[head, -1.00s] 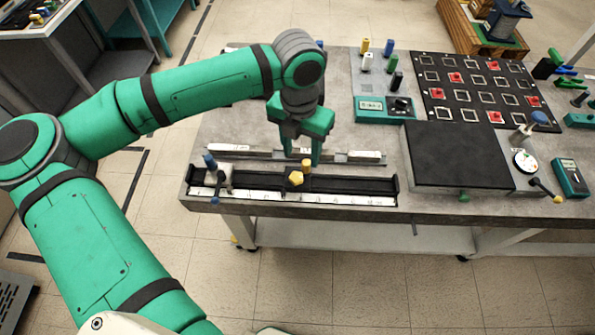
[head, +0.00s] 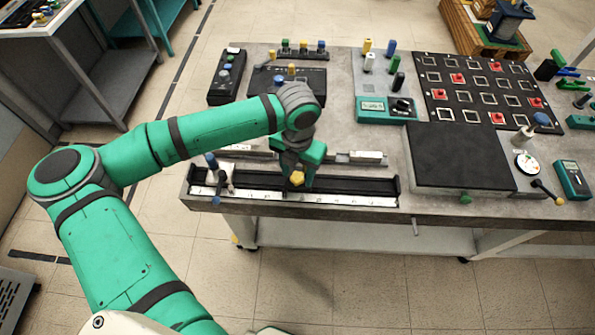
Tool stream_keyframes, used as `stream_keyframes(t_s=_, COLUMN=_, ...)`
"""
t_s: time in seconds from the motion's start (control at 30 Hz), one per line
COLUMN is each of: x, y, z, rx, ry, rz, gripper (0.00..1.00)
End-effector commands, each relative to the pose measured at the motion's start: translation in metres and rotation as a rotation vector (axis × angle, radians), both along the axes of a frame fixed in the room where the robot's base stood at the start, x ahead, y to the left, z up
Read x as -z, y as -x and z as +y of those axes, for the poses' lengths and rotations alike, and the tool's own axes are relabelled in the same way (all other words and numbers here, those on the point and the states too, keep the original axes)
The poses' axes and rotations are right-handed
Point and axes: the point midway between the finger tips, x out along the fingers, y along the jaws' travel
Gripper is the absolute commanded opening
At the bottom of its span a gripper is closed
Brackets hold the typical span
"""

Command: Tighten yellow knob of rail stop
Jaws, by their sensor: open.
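The yellow knob (head: 297,178) of the rail stop shows at the front of the black rail (head: 355,184), near the rail's middle. My gripper (head: 298,180) is green and points down over the rail stop, with its fingers close around or just behind the knob. Its jaws are open. The fingers hide most of the stop's body, and I cannot tell whether they touch the knob. A white block with a blue-topped post (head: 211,161) stands at the rail's left end.
A silver scale strip (head: 330,199) runs along the front of the rail. A dark flat plate (head: 458,155) lies to the right. A teal meter box (head: 385,109) and black control boxes (head: 227,77) stand behind. Floor in front is clear.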

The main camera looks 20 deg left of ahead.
Motion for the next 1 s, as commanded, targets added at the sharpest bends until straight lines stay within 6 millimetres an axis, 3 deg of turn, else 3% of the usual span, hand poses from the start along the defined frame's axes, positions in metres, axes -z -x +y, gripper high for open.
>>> stream_keyframes(t_s=0.23, x=0.0005, y=-0.0001, z=0.0001, rx=0.000, ry=0.000, rz=-0.001, gripper=0.47)
stream_keyframes(t_s=0.4, x=0.0004, y=-0.0005, z=-0.0006, rx=0.001, ry=0.000, rz=-0.001, gripper=0.06)
stream_keyframes(t_s=0.6, x=0.0000, y=-0.0002, z=0.0007, rx=0.020, ry=-0.001, rz=-0.001, gripper=0.06)
stream_keyframes(t_s=1.0, x=0.0000, y=0.0004, z=0.0018, rx=0.255, ry=0.000, rz=-0.001, gripper=0.06)
